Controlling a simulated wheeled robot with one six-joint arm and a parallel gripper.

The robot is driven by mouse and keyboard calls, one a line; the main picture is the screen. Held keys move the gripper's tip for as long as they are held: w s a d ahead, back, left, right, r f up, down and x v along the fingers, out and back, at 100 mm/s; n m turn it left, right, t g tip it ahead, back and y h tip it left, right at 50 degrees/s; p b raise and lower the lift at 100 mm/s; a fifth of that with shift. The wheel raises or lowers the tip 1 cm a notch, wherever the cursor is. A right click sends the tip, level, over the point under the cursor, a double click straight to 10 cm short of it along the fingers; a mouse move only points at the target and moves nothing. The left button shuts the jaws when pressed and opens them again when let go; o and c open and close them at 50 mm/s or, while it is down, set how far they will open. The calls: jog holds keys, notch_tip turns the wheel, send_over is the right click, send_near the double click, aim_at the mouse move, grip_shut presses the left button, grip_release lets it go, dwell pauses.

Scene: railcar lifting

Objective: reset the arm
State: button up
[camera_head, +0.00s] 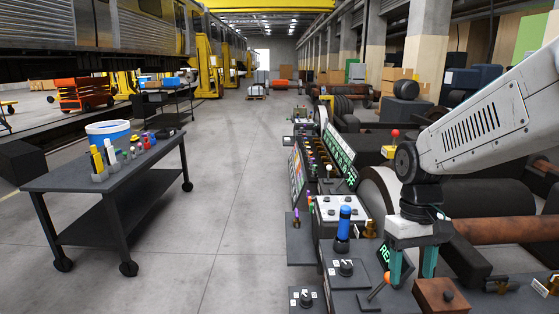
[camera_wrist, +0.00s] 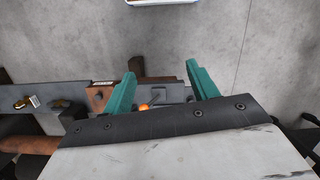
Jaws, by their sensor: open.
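My gripper (camera_head: 411,267) hangs at the end of my white arm on the right of the head view, pointing down over the control console. Its two teal fingers are apart with nothing between them. In the wrist view the open gripper (camera_wrist: 165,80) shows from behind. An orange-tipped lever (camera_head: 378,287) stands on the console just left of the fingers; its orange tip shows between the fingers in the wrist view (camera_wrist: 144,107). A brown block with a dark knob (camera_head: 440,297) sits just right of and below the fingers.
The console (camera_head: 355,272) carries a blue cylinder (camera_head: 345,223), black knobs and lit panels (camera_head: 340,155). The floor between is clear. A railcar (camera_head: 90,30) stands behind.

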jog(key=s+r+m+t, duration=0.1)
jog(key=s+r+t, duration=0.1)
jog(key=s, duration=0.6)
jog(key=s+r+m+t, duration=0.1)
jog(key=s+r, duration=0.3)
jog(key=s, duration=0.5)
jog(key=shift+d+r+t, duration=0.4)
jog(key=shift+d, duration=0.05)
